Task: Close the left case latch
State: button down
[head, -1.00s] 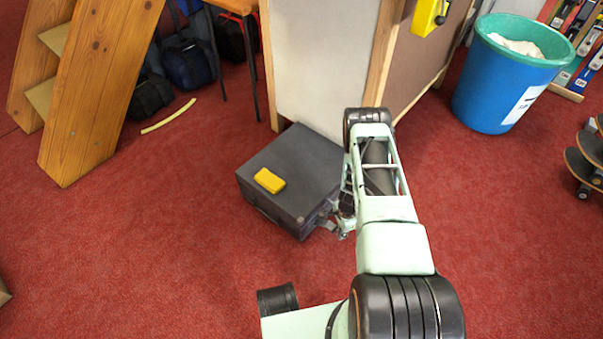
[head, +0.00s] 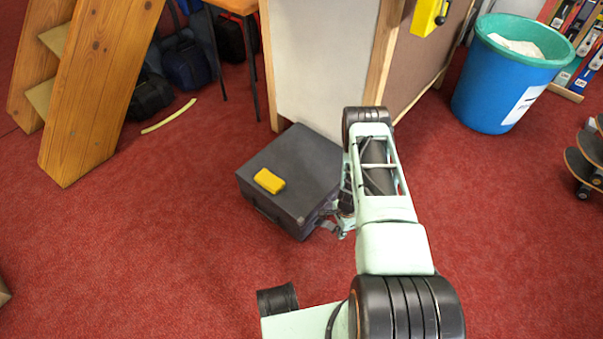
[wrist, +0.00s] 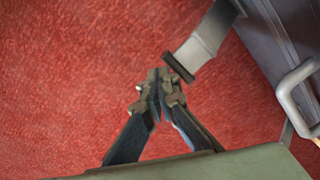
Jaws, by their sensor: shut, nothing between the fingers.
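The dark grey case (head: 290,165) lies flat on the red carpet, lid down. In the wrist view, its dark side (wrist: 275,50) fills the upper right corner. A grey latch (wrist: 199,47) with a dark crossbar at its end sticks out from the case, swung away from it. In the head view, my arm hides part of the case's right side.
A yellow object (head: 269,181) lies on the lid. A grey metal handle (wrist: 291,92) juts from the case in the wrist view. A pale panel (head: 320,70) stands right behind the case. A blue bin (head: 490,95) is at the upper right. Carpet left of the case is clear.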

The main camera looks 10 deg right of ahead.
jog(key=shift+w+a+r, duration=0.5)
jog(key=shift+w+r, duration=0.05)
jog(key=shift+r, duration=0.15)
jog(key=shift+w+a, duration=0.1)
jog(key=shift+w, duration=0.05)
jog(key=shift+w+a+r, duration=0.15)
jog(key=shift+w+r, duration=0.05)
jog(key=s+d+r+p, duration=0.2)
jog(key=s+r+p, duration=0.1)
jog(key=r+p, duration=0.3)
jog(key=shift+s+d+r, duration=0.25)
jog(key=shift+d+r, duration=0.15)
jog(key=shift+r, duration=0.55)
dwell(0.3)
dwell(0.3)
